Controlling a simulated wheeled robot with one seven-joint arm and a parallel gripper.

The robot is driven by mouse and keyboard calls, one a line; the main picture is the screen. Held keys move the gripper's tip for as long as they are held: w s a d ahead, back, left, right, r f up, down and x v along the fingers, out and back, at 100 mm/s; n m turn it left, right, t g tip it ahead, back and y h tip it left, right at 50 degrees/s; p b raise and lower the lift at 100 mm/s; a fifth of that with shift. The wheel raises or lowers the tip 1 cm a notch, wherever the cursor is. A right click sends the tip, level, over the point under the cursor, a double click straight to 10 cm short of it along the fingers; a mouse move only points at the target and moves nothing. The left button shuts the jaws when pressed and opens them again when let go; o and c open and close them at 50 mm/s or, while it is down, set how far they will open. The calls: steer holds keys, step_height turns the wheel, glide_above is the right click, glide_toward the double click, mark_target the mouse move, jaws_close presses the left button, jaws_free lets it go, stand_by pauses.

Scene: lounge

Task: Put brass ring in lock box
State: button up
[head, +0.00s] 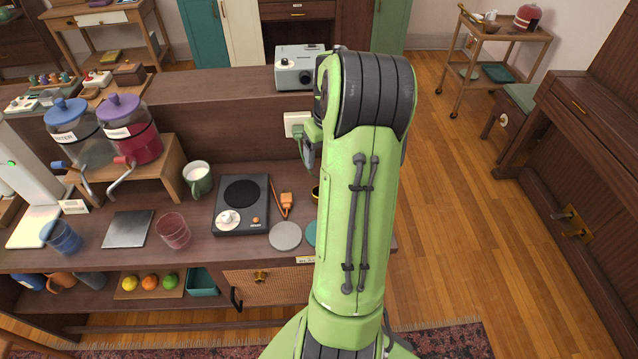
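My green arm fills the middle of the head view. Part of my gripper (307,155) shows at the arm's left side, above the counter; the arm hides most of it, so I cannot see whether it is open, shut or holding anything. I cannot clearly make out a brass ring. A small dark object with a yellowish edge (316,193) is partly hidden behind my arm on the counter. A pale grey box with a round dial (297,72) stands on the raised ledge behind; I cannot tell whether it is the lock box.
The counter (120,262) holds a black hot plate (241,205), a green mug (197,178), drink dispensers (130,130), a pink glass (174,231) and a grey disc (285,236). A wheeled cart (500,40) stands back right. Wooden floor (470,220) is clear right of the counter.

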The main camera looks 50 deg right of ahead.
steer(key=f, duration=0.5)
steer(key=w+f+b, duration=0.1)
steer(key=f, duration=0.4)
steer(key=w+f+b, duration=0.1)
steer(key=f, duration=0.4)
steer(key=shift+d+f, duration=0.2)
steer(key=shift+d, duration=0.1)
steer(key=shift+r, duration=0.1)
steer(key=c, duration=1.3)
steer(key=shift+o, duration=0.2)
step_height(320, 180, up, 10)
steer(key=p, duration=0.1)
